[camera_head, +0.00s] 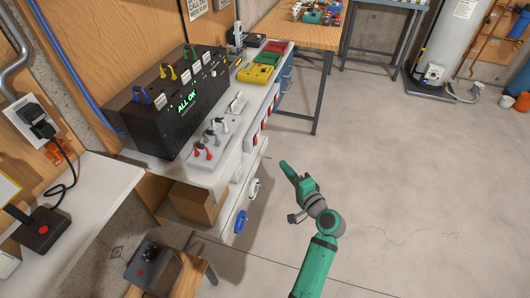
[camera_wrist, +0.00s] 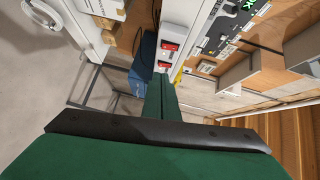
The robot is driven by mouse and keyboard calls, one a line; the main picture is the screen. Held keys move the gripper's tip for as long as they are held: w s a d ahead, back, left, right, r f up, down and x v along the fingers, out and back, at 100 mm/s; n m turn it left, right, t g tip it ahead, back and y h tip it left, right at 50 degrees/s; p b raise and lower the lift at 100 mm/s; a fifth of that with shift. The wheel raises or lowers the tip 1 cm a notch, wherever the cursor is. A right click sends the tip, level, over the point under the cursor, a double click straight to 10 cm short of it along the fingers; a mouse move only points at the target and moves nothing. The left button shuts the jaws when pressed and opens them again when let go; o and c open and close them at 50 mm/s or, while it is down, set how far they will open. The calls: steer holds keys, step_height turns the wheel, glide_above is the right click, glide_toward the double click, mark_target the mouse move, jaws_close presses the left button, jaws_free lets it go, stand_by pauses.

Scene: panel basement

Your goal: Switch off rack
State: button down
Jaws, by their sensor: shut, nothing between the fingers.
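A black unit (camera_head: 180,108) with a lit green "ALL OK" display stands on the white bench. Red rocker switches (camera_head: 264,123) are set in the bench's front face; in the wrist view two red switches (camera_wrist: 167,46) show on a white panel just beyond my fingertips. Which of these is the rack's switch I cannot tell. My gripper (camera_head: 286,168) is shut and empty, in the air in front of the bench and apart from it in the head view. In the wrist view its green fingers (camera_wrist: 161,82) point towards the red switches.
A white power strip (camera_head: 209,146) with plugs lies before the black unit. A blue round socket (camera_head: 240,221) and a white ring (camera_head: 254,187) stick out of the bench's lower front. A cardboard box (camera_head: 195,202) sits beneath. The floor (camera_head: 400,180) on the right is clear.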

glide_toward(256, 141)
steer(key=w+d+f, duration=0.2)
steer(key=w, duration=0.2)
steer(key=shift+w+a+f, duration=0.1)
steer(key=shift+w+a, duration=0.1)
steer(key=shift+a, duration=0.45)
steer(key=shift+w+a+f, duration=0.15)
steer(key=shift+w+a, duration=0.05)
steer(key=shift+a, duration=0.45)
steer(key=shift+w+a+f, duration=0.1)
steer(key=shift+w+a, duration=0.15)
steer(key=shift+a, duration=0.4)
